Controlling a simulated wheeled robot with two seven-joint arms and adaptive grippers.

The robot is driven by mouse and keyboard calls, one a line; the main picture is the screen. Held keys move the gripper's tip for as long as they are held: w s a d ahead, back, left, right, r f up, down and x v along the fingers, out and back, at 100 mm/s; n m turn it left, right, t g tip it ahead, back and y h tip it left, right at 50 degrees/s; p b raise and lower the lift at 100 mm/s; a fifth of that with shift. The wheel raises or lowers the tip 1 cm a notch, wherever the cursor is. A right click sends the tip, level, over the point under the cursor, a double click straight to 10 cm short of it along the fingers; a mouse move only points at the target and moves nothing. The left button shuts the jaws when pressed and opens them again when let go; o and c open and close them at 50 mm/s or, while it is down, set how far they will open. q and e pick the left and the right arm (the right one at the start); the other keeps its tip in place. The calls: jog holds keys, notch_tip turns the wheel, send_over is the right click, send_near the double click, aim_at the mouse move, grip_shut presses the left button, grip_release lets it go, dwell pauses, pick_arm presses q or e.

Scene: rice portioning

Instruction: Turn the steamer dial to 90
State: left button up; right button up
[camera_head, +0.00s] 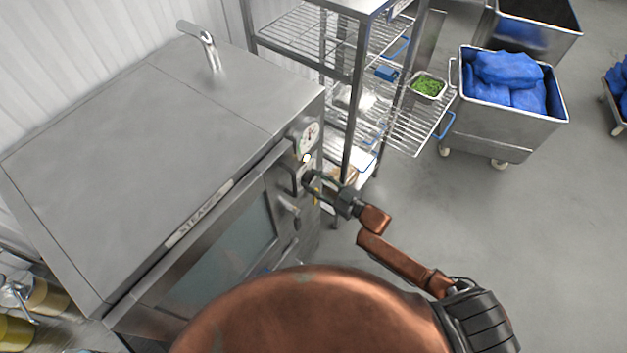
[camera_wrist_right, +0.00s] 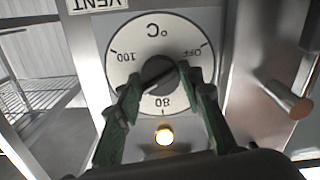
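The steamer dial (camera_wrist_right: 122,62) is a white disc with a dark central knob (camera_wrist_right: 158,74), seen upside down in the right wrist view, marked OFF, 80, 100 and °C. A pale line on the knob slants towards the lower left, between 80 and 100; I cannot tell if it is the pointer. My right gripper (camera_wrist_right: 159,76) has a green finger against each side of the knob. In the head view the right gripper (camera_head: 314,182) reaches the steamer's (camera_head: 130,150) front, mostly covering the dial. My left gripper is not in view.
A lit yellow lamp (camera_wrist_right: 164,135) sits beside the dial. A round gauge (camera_head: 310,137) and a door handle (camera_head: 289,205) are on the steamer front. A wire rack (camera_head: 409,120) holding a tray of green food (camera_head: 429,86) stands close by.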

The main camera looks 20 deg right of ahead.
jog(key=o, duration=0.4)
jog(key=shift+d, duration=0.1)
jog(key=v, duration=1.2)
jog(key=shift+f, duration=0.1)
